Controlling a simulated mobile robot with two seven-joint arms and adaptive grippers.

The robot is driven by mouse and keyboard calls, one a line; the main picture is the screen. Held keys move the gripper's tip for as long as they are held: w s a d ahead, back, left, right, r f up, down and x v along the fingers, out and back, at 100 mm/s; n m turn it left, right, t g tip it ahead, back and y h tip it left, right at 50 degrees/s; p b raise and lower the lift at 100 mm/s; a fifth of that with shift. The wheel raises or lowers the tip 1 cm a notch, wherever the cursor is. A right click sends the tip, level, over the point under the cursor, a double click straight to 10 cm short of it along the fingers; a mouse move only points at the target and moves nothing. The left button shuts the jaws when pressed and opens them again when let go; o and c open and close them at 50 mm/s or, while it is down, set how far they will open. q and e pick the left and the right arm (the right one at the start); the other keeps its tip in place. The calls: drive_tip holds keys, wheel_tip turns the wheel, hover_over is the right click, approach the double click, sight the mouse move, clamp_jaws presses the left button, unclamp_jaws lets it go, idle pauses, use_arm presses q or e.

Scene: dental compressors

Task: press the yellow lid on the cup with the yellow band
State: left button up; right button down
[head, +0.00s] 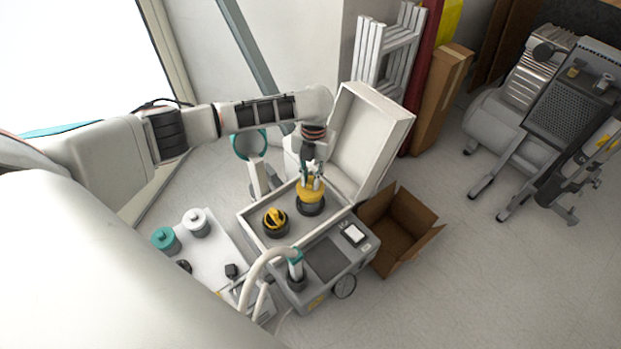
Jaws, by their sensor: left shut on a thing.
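My left gripper (313,179) points down into the open pale case, its fingers shut on a yellow piece (311,190) that looks like the yellow lid. The yellow piece is right above a dark round base (310,208); I cannot tell whether the two touch or are pressed together. To its left in the case stands a second dark round piece with yellow on it (274,222). I cannot tell for sure which of the two is the cup with the yellow band. My right gripper is not in view.
The case's raised lid (372,140) stands behind the gripper. A grey unit with a hose (265,262) is in front, an open cardboard box (400,232) to the right. A white tabletop with white (196,223) and teal (165,240) jars is at left.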

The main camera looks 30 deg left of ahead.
use_arm(q)
drive_tip(key=o, duration=1)
drive_tip(key=o, duration=0.5)
